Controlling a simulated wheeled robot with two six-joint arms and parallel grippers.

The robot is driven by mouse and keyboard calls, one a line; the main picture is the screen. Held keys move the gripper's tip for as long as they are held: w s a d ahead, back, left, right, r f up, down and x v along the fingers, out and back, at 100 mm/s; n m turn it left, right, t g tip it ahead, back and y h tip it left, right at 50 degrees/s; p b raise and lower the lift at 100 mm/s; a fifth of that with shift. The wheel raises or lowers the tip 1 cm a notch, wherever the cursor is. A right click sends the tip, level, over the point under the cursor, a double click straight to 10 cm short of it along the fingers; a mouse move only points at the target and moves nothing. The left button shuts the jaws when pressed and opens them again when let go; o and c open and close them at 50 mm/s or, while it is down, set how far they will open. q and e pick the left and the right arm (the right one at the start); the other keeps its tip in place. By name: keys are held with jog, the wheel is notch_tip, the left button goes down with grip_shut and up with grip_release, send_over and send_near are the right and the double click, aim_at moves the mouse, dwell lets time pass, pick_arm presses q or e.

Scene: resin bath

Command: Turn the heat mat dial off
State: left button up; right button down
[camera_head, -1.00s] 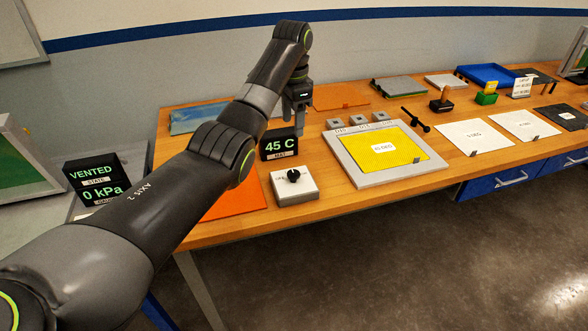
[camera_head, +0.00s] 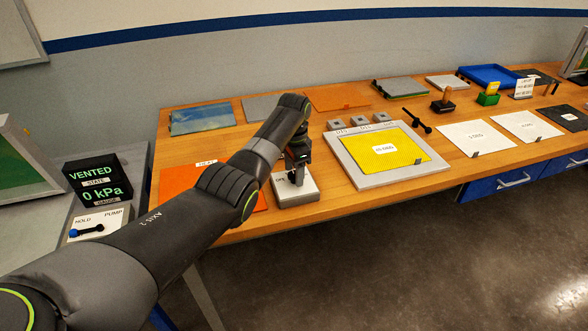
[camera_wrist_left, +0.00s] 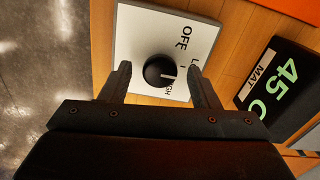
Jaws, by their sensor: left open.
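The heat mat dial (camera_wrist_left: 158,71) is a round black knob on a white plate (camera_wrist_left: 135,30). Its white mark points to the right in the left wrist view, away from the OFF label and near HIGH; another label there is partly covered by a finger. My left gripper (camera_wrist_left: 159,70) is open, its fingers on either side of the knob; I cannot tell if they touch it. In the head view my left gripper (camera_head: 298,168) is over the white dial plate (camera_head: 308,190), hiding most of the knob. The orange heat mat (camera_head: 182,180) lies left of it. My right gripper is not in view.
The 45 C mat display (camera_wrist_left: 272,85) stands close beside the dial plate. A grey frame with a yellow sheet (camera_head: 385,152) lies to the right. A vented, 0 kPa gauge (camera_head: 98,180) and a pump lever (camera_head: 88,230) are at the left. The bench's front edge is near.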

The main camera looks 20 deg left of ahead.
pick_arm(q)
jog(key=c, duration=1)
jog(key=shift+r+n+p, duration=0.1)
jog(key=shift+n+p, duration=0.8)
jog(key=shift+n, duration=0.2)
jog(key=n+p, duration=0.1)
jog(key=n, duration=0.1)
jog(key=shift+n, duration=0.3)
jog(key=n+p, duration=0.1)
jog(key=n, duration=0.2)
jog(key=shift+n, duration=0.3)
jog(key=shift+n+p, duration=0.55)
jog(key=shift+n, duration=1.05)
jog(key=shift+w+n, duration=0.1)
jog(key=shift+n, duration=0.2)
